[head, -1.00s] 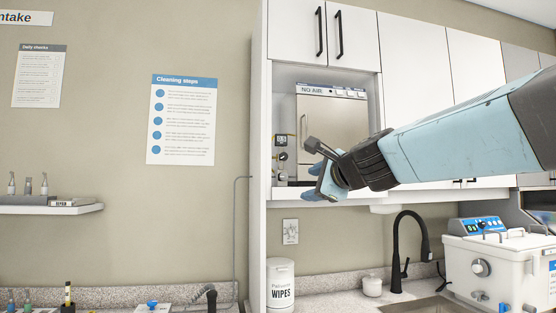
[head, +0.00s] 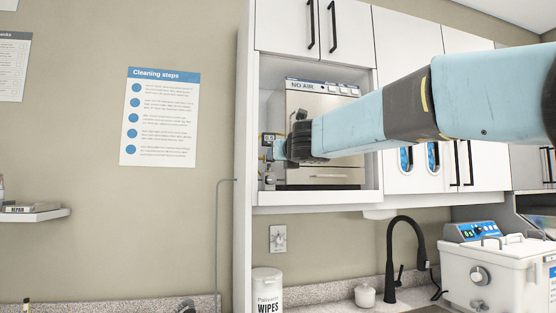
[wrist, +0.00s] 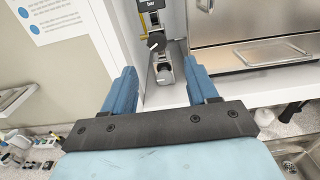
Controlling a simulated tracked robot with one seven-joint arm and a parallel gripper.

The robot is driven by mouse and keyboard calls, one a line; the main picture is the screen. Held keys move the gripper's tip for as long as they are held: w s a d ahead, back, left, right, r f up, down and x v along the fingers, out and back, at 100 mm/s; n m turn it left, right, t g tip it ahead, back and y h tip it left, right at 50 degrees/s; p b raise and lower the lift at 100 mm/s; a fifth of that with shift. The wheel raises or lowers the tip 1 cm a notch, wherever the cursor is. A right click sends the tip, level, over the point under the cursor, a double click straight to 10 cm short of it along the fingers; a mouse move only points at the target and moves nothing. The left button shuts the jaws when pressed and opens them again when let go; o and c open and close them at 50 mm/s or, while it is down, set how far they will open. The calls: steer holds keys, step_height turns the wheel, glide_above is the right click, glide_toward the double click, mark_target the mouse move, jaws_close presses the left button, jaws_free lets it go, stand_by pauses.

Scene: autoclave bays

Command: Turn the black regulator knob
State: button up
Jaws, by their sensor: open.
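The black regulator knob (wrist: 156,42) shows in the wrist view, on a narrow fitting beside the cabinet's inner wall. It sits below a display marked "bar" (wrist: 150,5), and a metal fitting (wrist: 163,72) lies below it. My gripper (wrist: 161,80) is open and empty, its two blue fingers spread to either side below the knob and apart from it. In the head view, the regulator's display (head: 269,139) shows at the left of the cabinet opening. My wrist covers most of the regulator there, and the knob and fingertips cannot be made out.
A steel autoclave (head: 325,176) fills the niche just right of the regulator. The white cabinet side wall (head: 244,150) stands close on the left, with a shelf edge (head: 320,198) below. A faucet (head: 392,255) and wipes tub (head: 267,292) stand lower down.

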steer(key=x, duration=0.9)
steer(key=shift+a, duration=0.15)
